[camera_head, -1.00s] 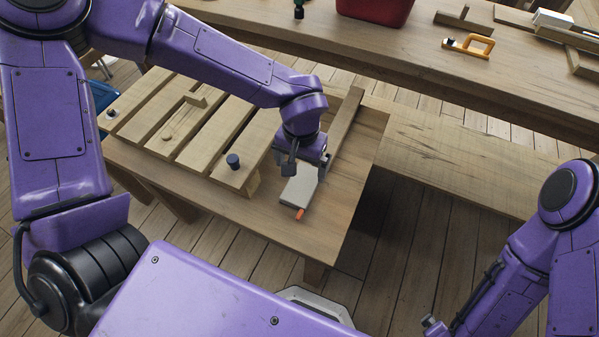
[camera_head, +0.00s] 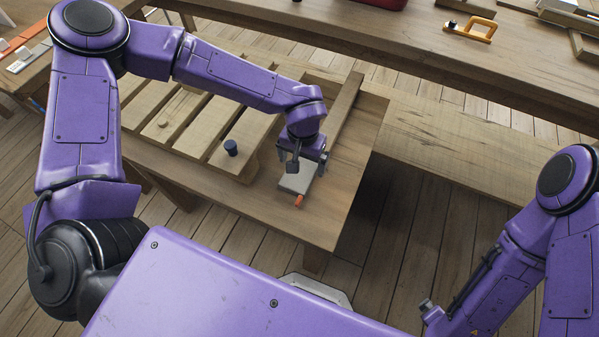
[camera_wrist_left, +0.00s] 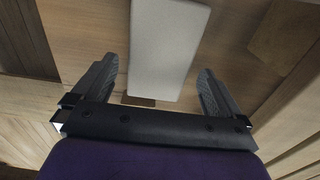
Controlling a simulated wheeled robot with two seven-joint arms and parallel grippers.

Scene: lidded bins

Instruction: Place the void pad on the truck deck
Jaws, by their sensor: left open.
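A flat pale grey block with an orange end (camera_head: 299,185), which I take to be the void pad, lies on the low wooden table. My left gripper (camera_head: 302,170) is open right above it and covers its far part in the head view. In the left wrist view, the grey block (camera_wrist_left: 166,45) lies between the open fingers of my left gripper (camera_wrist_left: 155,88), with a gap on each side. I cannot tell for sure which part is the truck deck; a slatted wooden frame (camera_head: 240,135) stands on the table left of the gripper. My right gripper (camera_head: 430,311) is small at the lower right, its jaws unclear.
A dark blue knob (camera_head: 231,147) stands on the near end of a slat. A wooden bar (camera_head: 345,110) lies right of my left gripper. A long bench (camera_head: 400,38) behind holds a yellow-handled tool (camera_head: 470,29). The low table's front right (camera_head: 325,225) is bare.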

